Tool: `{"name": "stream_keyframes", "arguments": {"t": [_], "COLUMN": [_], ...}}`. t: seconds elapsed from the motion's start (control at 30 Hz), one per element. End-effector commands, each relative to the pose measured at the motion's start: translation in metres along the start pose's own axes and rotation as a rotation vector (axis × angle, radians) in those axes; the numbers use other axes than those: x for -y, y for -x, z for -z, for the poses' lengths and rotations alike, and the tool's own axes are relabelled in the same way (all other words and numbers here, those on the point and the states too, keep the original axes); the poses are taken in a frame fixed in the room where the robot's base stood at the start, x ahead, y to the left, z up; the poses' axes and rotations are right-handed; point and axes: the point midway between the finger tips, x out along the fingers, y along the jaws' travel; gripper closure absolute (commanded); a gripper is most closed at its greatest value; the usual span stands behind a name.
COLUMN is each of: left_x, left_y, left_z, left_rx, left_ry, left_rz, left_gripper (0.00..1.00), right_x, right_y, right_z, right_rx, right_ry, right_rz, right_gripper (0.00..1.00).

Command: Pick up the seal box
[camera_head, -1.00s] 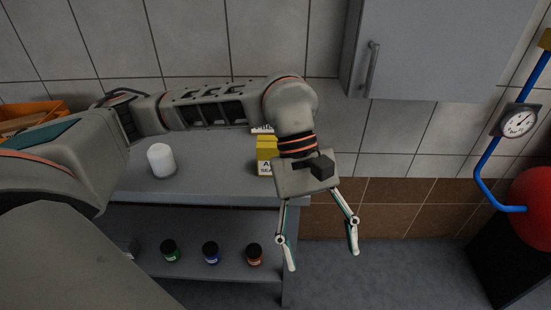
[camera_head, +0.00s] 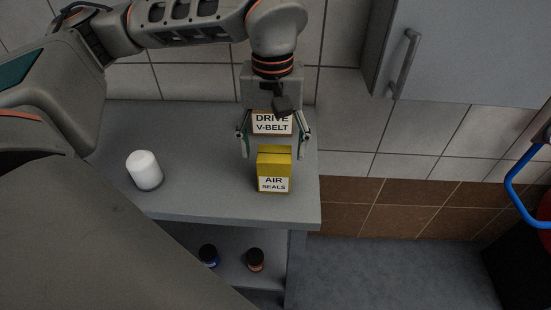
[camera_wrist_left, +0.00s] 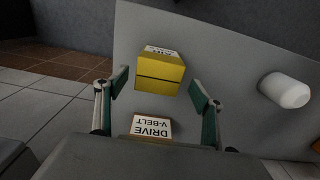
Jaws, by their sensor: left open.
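The seal box (camera_head: 274,169) is a yellow box labelled "AIR SEALS". It stands on the grey shelf top near its front right corner. In the left wrist view the yellow box (camera_wrist_left: 160,72) lies ahead of the fingertips, in line with the gap between them. My left gripper (camera_head: 273,153) is open and empty, its fingers pointing down over the shelf top, close to the box. I cannot tell its exact height above the top. My right gripper is not in view.
A box labelled "DRIVE V-BELT" (camera_head: 272,123) stands behind the seal box, partly covered by my gripper. A white cylinder (camera_head: 145,170) stands to the left. Small jars (camera_head: 256,259) sit on the lower shelf. A grey wall cabinet (camera_head: 440,50) hangs at upper right.

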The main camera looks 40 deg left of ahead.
Motion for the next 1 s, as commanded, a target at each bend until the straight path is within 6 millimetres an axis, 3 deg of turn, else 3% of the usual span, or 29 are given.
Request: {"name": "stream_keyframes", "arguments": {"t": [0.3,0.6,0.9,0.93,1.0], "left_x": [0.0,-0.002,-0.003,-0.003,-0.003], "left_y": [-0.033,-0.072,-0.076,-0.076,-0.076], "left_z": [-0.001,-0.002,-0.002,-0.002,-0.002], "left_rx": [0.004,0.004,0.0,0.0,0.0], "left_ry": [0.0,0.0,0.0,0.0,0.0], "left_rz": [0.003,0.002,-0.001,-0.001,0.0], "left_gripper": [0.32,0.32,0.32,0.35,0.53], "right_x": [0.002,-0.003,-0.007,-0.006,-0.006], "right_y": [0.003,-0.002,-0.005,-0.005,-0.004], "right_z": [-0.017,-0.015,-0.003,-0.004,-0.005], "right_rx": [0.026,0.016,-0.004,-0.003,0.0], "right_ry": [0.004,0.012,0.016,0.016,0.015], "right_rz": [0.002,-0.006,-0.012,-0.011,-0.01], "right_gripper": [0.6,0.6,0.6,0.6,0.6]}}
